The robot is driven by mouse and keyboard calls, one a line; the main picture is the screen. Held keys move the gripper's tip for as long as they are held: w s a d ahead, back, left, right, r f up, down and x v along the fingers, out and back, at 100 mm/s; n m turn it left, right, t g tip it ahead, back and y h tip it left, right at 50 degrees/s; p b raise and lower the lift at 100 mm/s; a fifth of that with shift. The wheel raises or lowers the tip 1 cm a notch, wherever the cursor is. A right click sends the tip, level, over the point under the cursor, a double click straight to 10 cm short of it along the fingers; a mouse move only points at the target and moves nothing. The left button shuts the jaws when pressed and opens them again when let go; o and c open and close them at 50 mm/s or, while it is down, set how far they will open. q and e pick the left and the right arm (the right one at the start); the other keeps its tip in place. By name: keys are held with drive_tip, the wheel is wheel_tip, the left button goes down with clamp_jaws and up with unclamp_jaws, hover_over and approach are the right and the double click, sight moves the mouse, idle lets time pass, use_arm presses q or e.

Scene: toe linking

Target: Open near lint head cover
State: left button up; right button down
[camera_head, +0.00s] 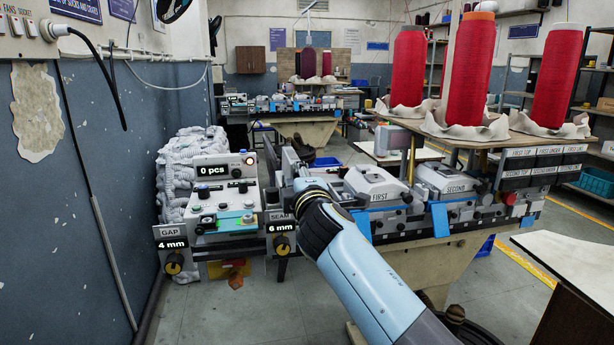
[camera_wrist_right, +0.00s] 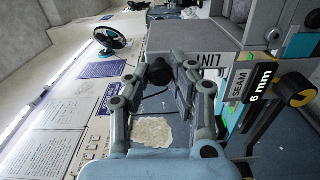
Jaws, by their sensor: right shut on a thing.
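The near lint head cover is a grey box part marked LINT (camera_wrist_right: 195,38) in the right wrist view. A dark round knob (camera_wrist_right: 159,72) shows beside it, between my right fingers. My right gripper (camera_wrist_right: 162,82) is shut on this knob; the exact contact is hard to see. In the head view my right gripper (camera_head: 290,165) is at the machine, just right of the counter panel, and my wrist and arm hide much of the cover. How far the cover is open I cannot tell. My left gripper is in neither view.
A control box (camera_head: 222,172) reading 0 pcs and the GAP and SEAM dials stand left of my arm. White FIRST (camera_head: 375,185) and SECOND (camera_head: 446,178) units stand to the right. Red yarn cones (camera_head: 468,62) stand on a table above. A blue-grey wall is at left.

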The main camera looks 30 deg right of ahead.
drive_tip(key=shift+a+f+n, duration=0.1)
drive_tip(key=shift+a+n, duration=0.25)
drive_tip(key=shift+n, duration=0.05)
drive_tip(key=c, duration=1.1)
unclamp_jaws()
drive_tip(key=shift+c, duration=0.2)
drive_tip(key=v, duration=0.7)
drive_tip(key=shift+s, duration=0.2)
